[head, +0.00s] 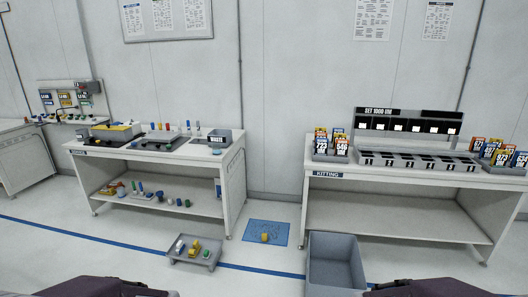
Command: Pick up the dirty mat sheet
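A blue mat sheet (254,239) lies flat on the floor between the two benches. I cannot make out dirt on the sheet from here. Parts of my two arms show at the bottom edge, left and right of the middle. Neither gripper is in view, and nothing of mine touches the mat.
A grey open bin (334,246) stands right of the mat, and a low grey tray (181,261) with small parts stands left. The left bench (185,152) and the kitting bench (390,183) flank the gap. A blue line crosses the floor.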

